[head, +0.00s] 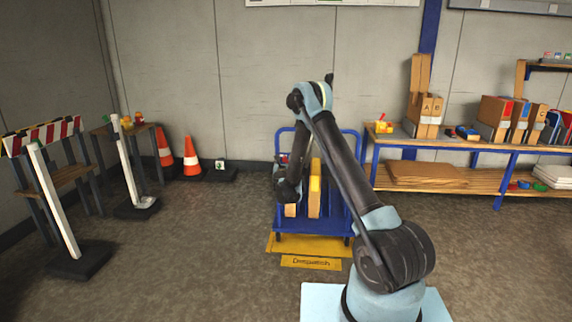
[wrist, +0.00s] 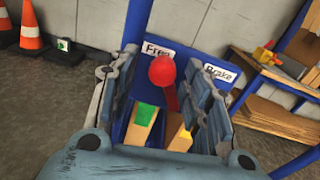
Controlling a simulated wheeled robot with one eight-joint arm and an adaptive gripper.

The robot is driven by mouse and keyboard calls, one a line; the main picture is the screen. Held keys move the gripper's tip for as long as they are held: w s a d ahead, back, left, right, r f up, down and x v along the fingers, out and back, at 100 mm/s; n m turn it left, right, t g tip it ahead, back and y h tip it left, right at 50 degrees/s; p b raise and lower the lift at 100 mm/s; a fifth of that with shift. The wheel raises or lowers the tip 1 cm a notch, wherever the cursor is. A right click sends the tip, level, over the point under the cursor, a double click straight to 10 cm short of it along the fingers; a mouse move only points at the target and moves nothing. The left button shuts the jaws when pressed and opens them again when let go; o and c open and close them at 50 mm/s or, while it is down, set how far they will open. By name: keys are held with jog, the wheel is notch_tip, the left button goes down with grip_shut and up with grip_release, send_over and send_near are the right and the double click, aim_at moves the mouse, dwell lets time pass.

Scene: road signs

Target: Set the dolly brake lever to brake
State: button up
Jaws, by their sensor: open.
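The blue dolly (head: 352,215) stands on a yellow floor marking in the head view, partly hidden behind my arm. In the wrist view, the brake lever (wrist: 162,70) has a round red knob on a red stem. The knob is in front of the white "Free" label (wrist: 157,49), left of the "Brake" label (wrist: 219,72). My gripper (wrist: 165,64) is open, with one finger to the left and one to the right of the lever. Gaps show on both sides of the knob. The lever is hidden or too small to make out in the head view.
Boxes (head: 314,190) stand on the dolly, close below my gripper. A yellow "Despatch" plate (head: 311,262) lies in front. A workbench with boxes (head: 470,145) is at right. Cones (head: 191,158) and barrier posts (head: 52,200) stand left. Floor between is clear.

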jog(key=shift+w+d, duration=0.1)
grip_shut()
